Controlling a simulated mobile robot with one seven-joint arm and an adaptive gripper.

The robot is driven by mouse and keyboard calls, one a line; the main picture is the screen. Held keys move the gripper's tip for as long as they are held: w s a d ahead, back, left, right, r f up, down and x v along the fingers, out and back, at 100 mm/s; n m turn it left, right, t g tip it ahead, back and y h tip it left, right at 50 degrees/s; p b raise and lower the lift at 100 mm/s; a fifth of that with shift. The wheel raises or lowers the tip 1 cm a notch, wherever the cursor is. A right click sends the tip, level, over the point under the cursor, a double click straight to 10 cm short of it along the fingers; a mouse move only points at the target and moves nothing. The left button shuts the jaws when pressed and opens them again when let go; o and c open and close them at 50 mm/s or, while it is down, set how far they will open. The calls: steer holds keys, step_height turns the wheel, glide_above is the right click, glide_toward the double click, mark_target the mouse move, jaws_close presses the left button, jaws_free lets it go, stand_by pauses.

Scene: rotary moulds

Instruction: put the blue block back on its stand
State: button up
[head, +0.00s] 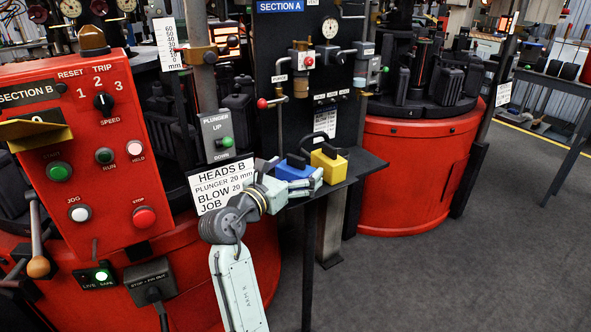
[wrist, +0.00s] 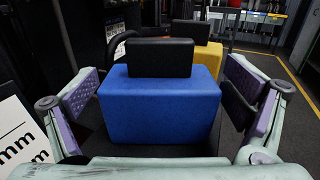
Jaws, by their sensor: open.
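The blue block (head: 292,169) sits on a small black shelf (head: 372,166) below the SECTION A panel. In the wrist view the blue block (wrist: 160,105) fills the middle, upright, with a black block-shaped grip (wrist: 160,57) on top. My gripper (head: 298,184) is at the shelf's near side, in front of the blue block. In the wrist view my gripper (wrist: 165,98) is open, with one finger on each side of the block. No clear contact shows. The block's underside is hidden, and I cannot tell which part is its stand.
A yellow block (head: 329,166) with a black grip stands just right of the blue one. A HEADS B sign (head: 221,187) is close left of my gripper. A red control box (head: 85,150) is at left. Grey floor (head: 450,270) is clear at right.

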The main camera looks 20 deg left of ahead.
steer(key=shift+s+r, duration=0.1)
steer(key=shift+r, duration=0.05)
steer(key=b+v, duration=0.1)
steer(key=v, duration=1)
steer(key=shift+s+a+b, duration=0.2)
steer(key=shift+s+b, duration=0.2)
